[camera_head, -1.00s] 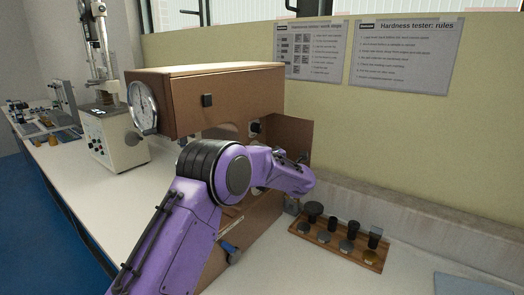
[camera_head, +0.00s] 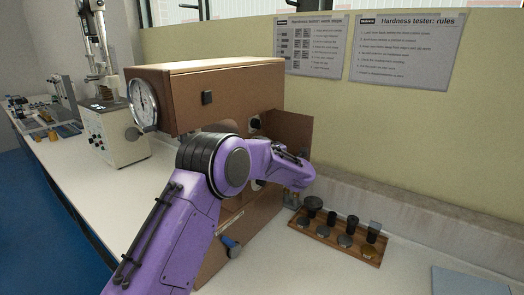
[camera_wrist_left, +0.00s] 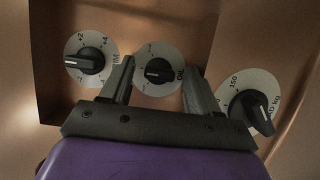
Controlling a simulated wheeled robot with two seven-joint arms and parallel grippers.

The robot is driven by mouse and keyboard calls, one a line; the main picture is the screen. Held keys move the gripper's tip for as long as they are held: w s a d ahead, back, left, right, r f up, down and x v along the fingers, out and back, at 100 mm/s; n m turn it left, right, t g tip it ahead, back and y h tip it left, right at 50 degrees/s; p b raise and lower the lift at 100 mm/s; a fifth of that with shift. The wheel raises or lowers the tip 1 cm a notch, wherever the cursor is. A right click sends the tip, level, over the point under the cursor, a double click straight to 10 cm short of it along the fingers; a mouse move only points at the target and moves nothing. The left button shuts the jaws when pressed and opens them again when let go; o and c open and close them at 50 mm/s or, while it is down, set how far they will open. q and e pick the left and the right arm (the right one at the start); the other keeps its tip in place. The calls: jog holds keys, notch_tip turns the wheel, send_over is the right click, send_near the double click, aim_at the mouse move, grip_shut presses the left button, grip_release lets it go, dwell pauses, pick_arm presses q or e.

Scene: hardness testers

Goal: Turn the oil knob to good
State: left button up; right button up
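The oil knob (camera_wrist_left: 158,72) is the middle one of three black knobs in the left wrist view. It sits on a round pale dial (camera_wrist_left: 151,51) whose lettering is partly hidden; its white pointer line lies roughly level. My left gripper (camera_wrist_left: 159,66) is open, with one finger on each side of this knob; I cannot tell whether they touch it. In the head view my purple left arm reaches to the brown hardness tester (camera_head: 228,95) and hides most of the knob area. My right gripper is not in view.
In the wrist view, a dial knob (camera_wrist_left: 88,61) marked +2 and +4 is at left, and a load knob (camera_wrist_left: 250,110) marked 150 at right. A wooden rack (camera_head: 325,238) with dark pieces lies right of the tester. Another tester (camera_head: 117,140) stands at left.

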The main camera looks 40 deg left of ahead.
pick_arm(q)
jog(key=shift+d+f, duration=0.1)
jog(key=shift+d, duration=0.25)
jog(key=b+v, duration=0.3)
jog(key=v, duration=0.6)
jog(key=shift+s+d, duration=0.2)
jog(key=shift+d, duration=0.2)
